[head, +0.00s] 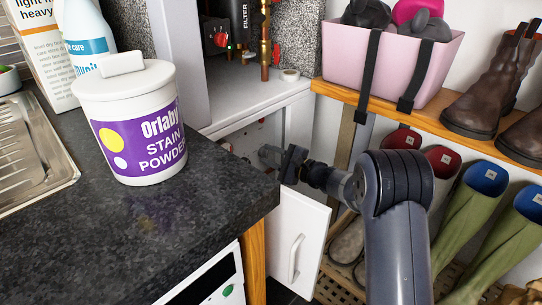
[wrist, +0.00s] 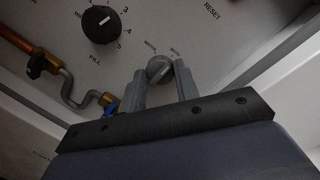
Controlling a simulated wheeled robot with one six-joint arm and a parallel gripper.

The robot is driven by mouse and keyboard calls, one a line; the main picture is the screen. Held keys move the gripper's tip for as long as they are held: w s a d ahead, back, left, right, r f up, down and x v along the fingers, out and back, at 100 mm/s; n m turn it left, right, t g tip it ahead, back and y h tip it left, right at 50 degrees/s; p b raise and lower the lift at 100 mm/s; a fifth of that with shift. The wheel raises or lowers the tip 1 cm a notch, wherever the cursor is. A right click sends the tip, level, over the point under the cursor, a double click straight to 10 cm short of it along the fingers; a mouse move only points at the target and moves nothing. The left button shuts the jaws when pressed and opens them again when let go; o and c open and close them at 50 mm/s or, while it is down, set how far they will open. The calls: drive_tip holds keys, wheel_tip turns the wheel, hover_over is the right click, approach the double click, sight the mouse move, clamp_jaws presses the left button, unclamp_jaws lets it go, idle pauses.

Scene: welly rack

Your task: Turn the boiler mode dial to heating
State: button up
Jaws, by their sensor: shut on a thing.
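The boiler panel (wrist: 205,40) fills the upper part of the wrist view. A small grey mode dial (wrist: 159,69) sits on it, with small blurred lettering above, which seems to read "WATER" on the left and "BOTH" on the right. My gripper (wrist: 160,84) has one finger on each side of this dial and is shut on it. The dial's lower part and any lettering below are hidden, and I cannot tell surely where it points. In the head view my gripper (head: 270,156) reaches into the low white cupboard, and the dial is not distinguishable there.
A black numbered knob (wrist: 102,25) is up and left of the dial. A copper pipe with a valve (wrist: 38,65) runs at the left.

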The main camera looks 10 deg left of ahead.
drive_tip(key=shift+m, duration=0.4)
drive_tip(key=m+p, duration=0.1)
drive_tip(key=m, duration=0.5)
drive_tip(key=m+t+p, duration=0.1)
drive_tip(key=m, duration=0.4)
drive_tip(key=shift+f+m+t+y+p, duration=0.2)
drive_tip(key=shift+m+t+y+p, duration=0.1)
drive_tip(key=shift+m+y+p, duration=0.1)
idle(0.3)
drive_tip(key=o, duration=1)
drive_tip(key=shift+c, duration=0.2)
drive_tip(key=p+v, duration=0.2)
drive_tip(key=v, duration=0.9)
drive_tip(key=shift+a, duration=0.2)
